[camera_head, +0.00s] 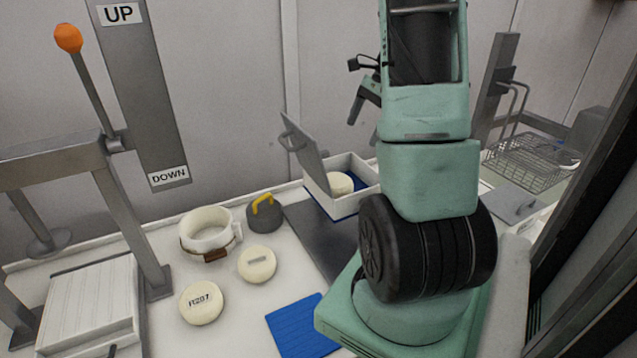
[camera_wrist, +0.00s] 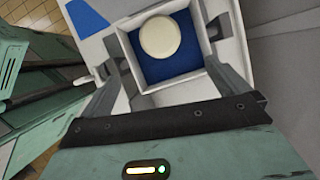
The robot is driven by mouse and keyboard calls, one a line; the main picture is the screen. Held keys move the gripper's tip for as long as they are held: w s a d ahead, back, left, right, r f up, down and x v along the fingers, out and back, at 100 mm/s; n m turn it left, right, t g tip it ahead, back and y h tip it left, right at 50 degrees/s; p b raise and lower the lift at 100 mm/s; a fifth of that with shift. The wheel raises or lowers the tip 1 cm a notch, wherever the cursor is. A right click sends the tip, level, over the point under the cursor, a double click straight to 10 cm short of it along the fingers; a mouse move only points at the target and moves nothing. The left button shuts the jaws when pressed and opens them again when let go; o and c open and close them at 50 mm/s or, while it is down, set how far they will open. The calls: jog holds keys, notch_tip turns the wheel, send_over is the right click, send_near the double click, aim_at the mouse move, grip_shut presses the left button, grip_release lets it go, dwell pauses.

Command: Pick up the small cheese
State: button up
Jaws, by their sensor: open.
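A pale round cheese (camera_head: 340,183) lies in a white open box (camera_head: 318,199) with a blue lining. The same cheese shows in the wrist view (camera_wrist: 160,38), towards one corner of the box. Two more pale cheeses lie on the white counter: one with a blank-looking label (camera_head: 257,263) and one with a printed label (camera_head: 202,302). The box's cheese looks plain on top. My gripper (camera_head: 360,95) is above the box, partly behind my arm. In the wrist view its open fingers appear on either side of the box, with nothing between them held.
The box's grey lid (camera_head: 305,150) stands up at its left. A white ring mould (camera_head: 207,231), a grey weight with yellow handle (camera_head: 264,212) and a blue mat (camera_head: 300,326) are on the counter. A lever press (camera_head: 103,140) stands left; a wire basket (camera_head: 527,160) is right.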

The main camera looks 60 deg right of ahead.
aim_at(338, 179)
jog(key=p+x, duration=0.1)
jog(key=x, duration=0.3)
jog(key=p+x, duration=0.1)
jog(key=x, duration=0.7)
jog(key=shift+w+p, duration=0.3)
jog(key=shift+p, duration=0.1)
jog(key=shift+p+x, duration=1)
jog(key=shift+x, duration=1.65)
jog(key=shift+a, duration=0.15)
jog(key=c, duration=1.3)
jog(key=shift+r+b, duration=0.2)
jog(key=shift+b, duration=0.1)
